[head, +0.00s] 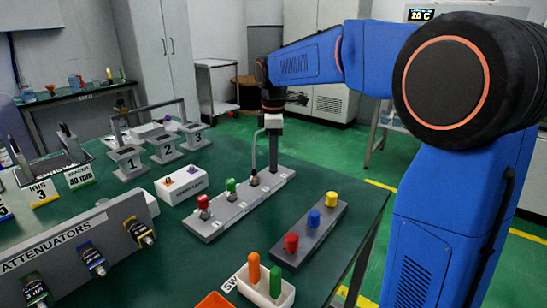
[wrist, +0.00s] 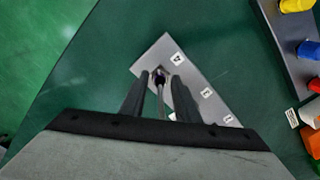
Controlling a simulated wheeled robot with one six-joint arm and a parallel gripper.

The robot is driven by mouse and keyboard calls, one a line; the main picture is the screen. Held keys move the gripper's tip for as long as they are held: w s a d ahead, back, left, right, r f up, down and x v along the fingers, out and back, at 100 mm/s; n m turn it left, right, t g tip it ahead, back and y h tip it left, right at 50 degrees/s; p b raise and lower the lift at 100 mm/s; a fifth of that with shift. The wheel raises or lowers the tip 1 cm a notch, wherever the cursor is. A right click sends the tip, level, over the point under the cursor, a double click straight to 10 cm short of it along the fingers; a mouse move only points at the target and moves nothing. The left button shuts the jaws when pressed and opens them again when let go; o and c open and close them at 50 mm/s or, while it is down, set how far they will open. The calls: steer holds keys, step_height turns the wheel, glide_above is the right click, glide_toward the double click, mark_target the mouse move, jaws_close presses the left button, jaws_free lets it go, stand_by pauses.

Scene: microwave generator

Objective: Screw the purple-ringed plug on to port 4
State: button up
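My gripper (head: 272,170) points down over the far end of a grey port strip (head: 215,225). In the wrist view its two dark fingers (wrist: 160,82) stand apart on either side of a small dark part with a thin stem, close to the label 4 (wrist: 177,58). I cannot tell whether they grip that part or whether it is the plug; no purple ring shows on it clearly. Port 4 itself is mostly hidden by the gripper. A purple-topped piece (head: 193,170) sits in a white block (head: 182,186) left of the strip.
A red plug (head: 203,203) and a green plug (head: 231,186) stand on the strip. A bar with red, blue and yellow buttons (head: 313,219) lies to its right. A white holder (head: 265,291) with orange and green pieces is in front. An attenuator panel (head: 80,240) stands at left.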

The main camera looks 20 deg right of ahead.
jaws_close()
